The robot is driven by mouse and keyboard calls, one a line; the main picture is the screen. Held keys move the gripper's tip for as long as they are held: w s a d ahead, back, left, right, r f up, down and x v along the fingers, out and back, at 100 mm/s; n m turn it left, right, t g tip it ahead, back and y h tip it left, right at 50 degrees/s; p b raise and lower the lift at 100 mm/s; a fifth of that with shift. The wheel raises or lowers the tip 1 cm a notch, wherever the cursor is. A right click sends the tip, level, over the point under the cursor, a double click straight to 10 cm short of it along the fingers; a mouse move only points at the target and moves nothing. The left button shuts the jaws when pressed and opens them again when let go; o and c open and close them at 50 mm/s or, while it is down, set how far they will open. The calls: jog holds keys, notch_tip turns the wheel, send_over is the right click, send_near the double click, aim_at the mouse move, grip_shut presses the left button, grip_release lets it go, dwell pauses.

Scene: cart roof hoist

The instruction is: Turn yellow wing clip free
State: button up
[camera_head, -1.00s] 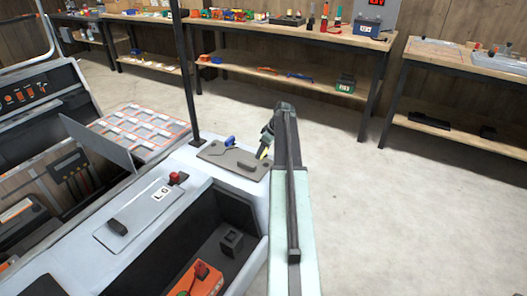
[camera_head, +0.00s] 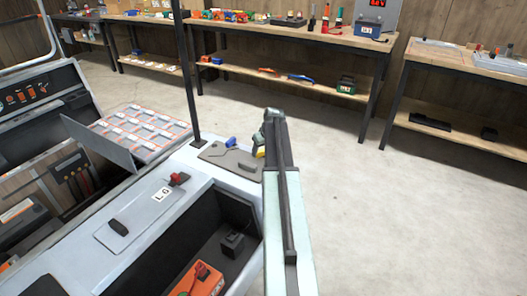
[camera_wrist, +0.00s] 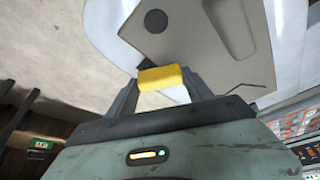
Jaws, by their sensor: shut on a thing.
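The yellow wing clip (camera_wrist: 161,78) sits between the two fingers of my gripper (camera_wrist: 160,90) in the wrist view, and the gripper is shut on it. The clip is at the edge of a grey plate (camera_wrist: 190,38) that has a dark round spot and a raised grey handle-like part. My gripper (camera_head: 260,145) is partly hidden behind my arm there. A blue clip (camera_head: 231,143) is on the plate's far side.
A black post (camera_head: 190,85) rises close to the plate's left. The cart's open bay (camera_head: 228,220) holds an orange box (camera_head: 202,280). Workbenches line the back wall. The floor on the right is clear.

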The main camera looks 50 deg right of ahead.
jog(key=m, duration=0.2)
jog(key=m+g+h, duration=0.1)
jog(key=m, duration=0.1)
jog(key=w+m+h, duration=0.1)
jog(key=m, duration=0.1)
jog(key=shift+d, duration=0.25)
jog(key=m, duration=0.1)
jog(key=m+g, duration=0.1)
jog(key=m, duration=0.1)
jog(key=m+g+h, duration=0.1)
jog(key=m, duration=0.1)
jog(key=shift+w+d, duration=0.25)
jog(key=shift+d, duration=0.05)
jog(key=shift+m, duration=0.4)
jog(key=o, duration=1.4)
jog(key=shift+c, duration=0.2)
jog(key=p+v, duration=0.7)
jog(key=v, duration=0.1)
jog(key=shift+w, duration=0.15)
jog(key=shift+f, duration=0.1)
